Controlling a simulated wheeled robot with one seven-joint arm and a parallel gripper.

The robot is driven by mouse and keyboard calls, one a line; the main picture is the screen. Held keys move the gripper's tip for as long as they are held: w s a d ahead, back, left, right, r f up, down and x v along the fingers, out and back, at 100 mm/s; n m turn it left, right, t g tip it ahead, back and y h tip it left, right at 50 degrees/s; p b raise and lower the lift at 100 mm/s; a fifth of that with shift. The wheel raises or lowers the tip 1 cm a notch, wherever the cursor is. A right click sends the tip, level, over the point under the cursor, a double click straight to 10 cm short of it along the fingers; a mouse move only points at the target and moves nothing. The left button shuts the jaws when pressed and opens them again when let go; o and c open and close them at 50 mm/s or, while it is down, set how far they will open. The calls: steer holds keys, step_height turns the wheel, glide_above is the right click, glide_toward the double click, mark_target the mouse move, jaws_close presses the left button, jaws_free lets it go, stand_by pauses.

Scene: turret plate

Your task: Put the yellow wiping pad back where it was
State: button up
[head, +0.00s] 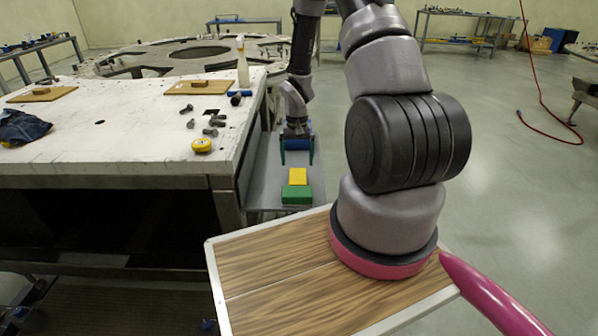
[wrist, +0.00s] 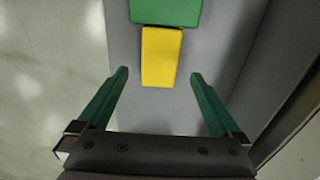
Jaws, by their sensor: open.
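The yellow wiping pad (head: 298,176) lies on a narrow grey shelf (head: 262,185) beside the big white table. A green block (head: 296,194) lies against or just beside its near edge. In the wrist view the yellow pad (wrist: 161,56) is ahead of my fingertips, roughly midway between them, with the green block (wrist: 166,11) beyond it. My gripper (head: 297,160) is open and empty over the shelf, just behind the pad in the head view. Its two green fingers (wrist: 158,80) are spread wider than the pad and do not touch it.
The white table (head: 120,130) stands left of the shelf, its edge close to my gripper. On it are a yellow tape measure (head: 202,145), several dark bolts (head: 213,122), a spray bottle (head: 242,62) and wooden boards (head: 198,88). Open floor (head: 520,200) lies to the right.

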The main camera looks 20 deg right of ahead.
steer(key=shift+r, duration=2.4)
step_height(320, 180, up, 14)
steer(key=t, duration=0.2)
glide_above(297, 176)
steer(key=s+a+r+t, duration=0.15)
steer(key=s+r, duration=0.35)
steer(key=r, duration=0.7)
steer(key=s+a+r+t+y, duration=0.1)
steer(key=s+a+r+t, duration=0.1)
steer(key=s+r, duration=0.5)
steer(key=s+a+r+t+y, duration=0.1)
steer(key=s+a+r, duration=0.3)
steer(key=s+r, duration=0.3)
steer(key=s, duration=0.2)
steer(key=shift+s+a+r+t, duration=0.2)
steer(key=shift+s+t, duration=0.15)
steer(key=shift+s, duration=0.05)
steer(key=shift+d, duration=0.4)
